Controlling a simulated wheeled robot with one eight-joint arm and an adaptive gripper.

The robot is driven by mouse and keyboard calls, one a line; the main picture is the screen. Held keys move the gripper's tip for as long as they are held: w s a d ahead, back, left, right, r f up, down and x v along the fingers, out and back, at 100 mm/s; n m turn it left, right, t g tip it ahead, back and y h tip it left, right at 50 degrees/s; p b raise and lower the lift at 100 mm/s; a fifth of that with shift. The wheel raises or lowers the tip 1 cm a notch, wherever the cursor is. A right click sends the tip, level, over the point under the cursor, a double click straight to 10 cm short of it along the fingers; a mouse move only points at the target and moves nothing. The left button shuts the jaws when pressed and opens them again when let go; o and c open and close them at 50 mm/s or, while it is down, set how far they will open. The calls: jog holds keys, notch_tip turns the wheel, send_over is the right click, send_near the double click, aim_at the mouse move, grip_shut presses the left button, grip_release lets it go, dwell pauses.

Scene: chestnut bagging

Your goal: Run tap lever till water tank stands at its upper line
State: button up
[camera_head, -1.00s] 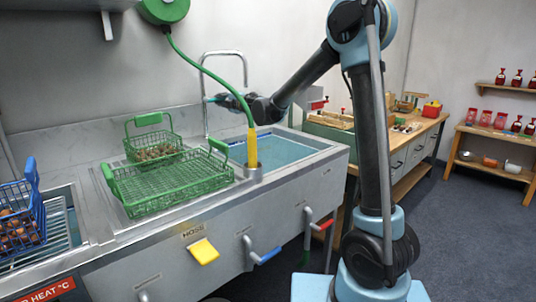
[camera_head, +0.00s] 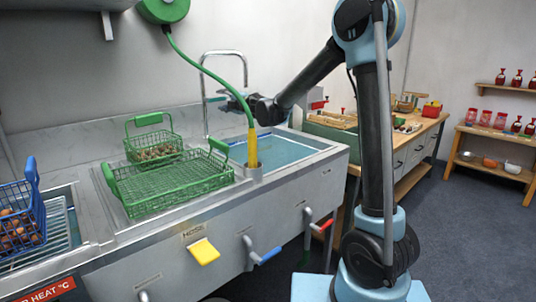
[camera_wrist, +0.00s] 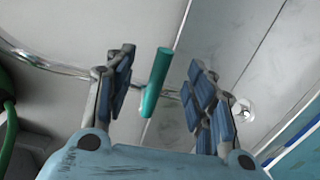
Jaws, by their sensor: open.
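The chrome tap (camera_head: 203,90) rises in an arch at the back of the sink. Its teal lever (camera_wrist: 156,82) stands between the fingers in the wrist view, with visible gaps on both sides. My gripper (camera_wrist: 163,90) is open around the lever and holds nothing. In the head view my gripper (camera_head: 234,101) is beside the tap, partly behind the green hose. The water tank (camera_head: 318,144) is the right-hand basin, holding blue-green water (camera_head: 285,150). Its upper line cannot be made out, and the hose end hides part of the basin.
A green hose (camera_head: 207,72) with a yellow nozzle (camera_head: 252,150) hangs in front of my gripper. Green wire baskets (camera_head: 170,185) stand on the drainboard left of the tank. A blue basket (camera_head: 30,215) is at far left. Colored handles (camera_head: 268,256) stick out of the front panel.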

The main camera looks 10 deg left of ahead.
jog(key=v, duration=0.7)
dwell(0.4)
